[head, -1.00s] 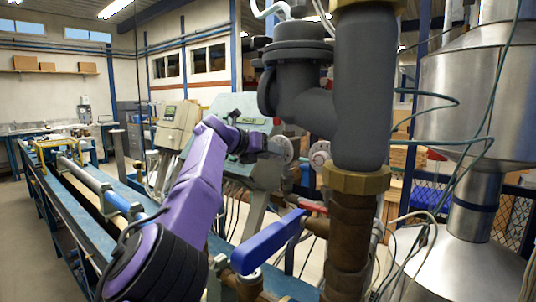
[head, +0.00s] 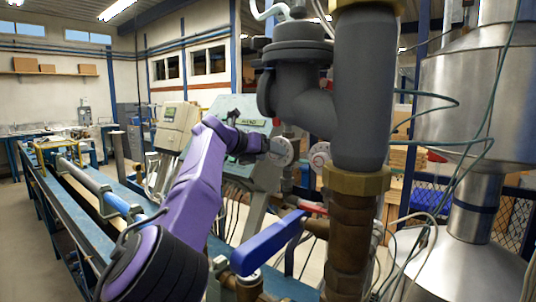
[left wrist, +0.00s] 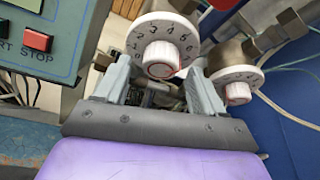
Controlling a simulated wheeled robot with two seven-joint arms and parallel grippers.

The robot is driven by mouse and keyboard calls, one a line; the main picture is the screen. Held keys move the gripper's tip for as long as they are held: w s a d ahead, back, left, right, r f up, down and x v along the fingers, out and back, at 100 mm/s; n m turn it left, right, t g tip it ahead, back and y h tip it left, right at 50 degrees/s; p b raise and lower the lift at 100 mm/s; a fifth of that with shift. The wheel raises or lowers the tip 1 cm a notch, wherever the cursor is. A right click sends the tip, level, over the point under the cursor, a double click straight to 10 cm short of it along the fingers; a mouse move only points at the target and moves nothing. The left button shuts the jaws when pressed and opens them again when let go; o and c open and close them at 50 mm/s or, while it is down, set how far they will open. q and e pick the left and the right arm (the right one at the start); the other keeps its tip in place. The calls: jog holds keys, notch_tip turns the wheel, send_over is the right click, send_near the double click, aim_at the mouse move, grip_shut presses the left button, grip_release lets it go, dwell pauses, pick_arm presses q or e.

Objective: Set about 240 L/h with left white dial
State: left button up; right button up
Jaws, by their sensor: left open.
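The left white dial (head: 284,152) sits beside the tip of my left gripper (head: 264,146) in the head view. In the left wrist view, this dial (left wrist: 162,45) has printed numbers around a white knob with a reddish ring. My left gripper (left wrist: 159,70) is open, with one finger on each side below the knob. I cannot tell whether a finger touches the dial. A second white dial (head: 320,157) is to the right, and in the left wrist view (left wrist: 237,83) it stands just beyond the right finger. My right gripper is not in view.
A teal control panel (head: 236,118) is behind my left arm; its red STOP button (left wrist: 37,40) shows at the left of the wrist view. A thick grey pipe (head: 362,90) stands right of the dials. A blue valve lever (head: 268,243) is below them.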

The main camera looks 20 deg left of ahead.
pick_arm(q)
jog(key=b+v, duration=0.4)
jog(key=v, duration=0.6)
jog(key=shift+a, duration=0.1)
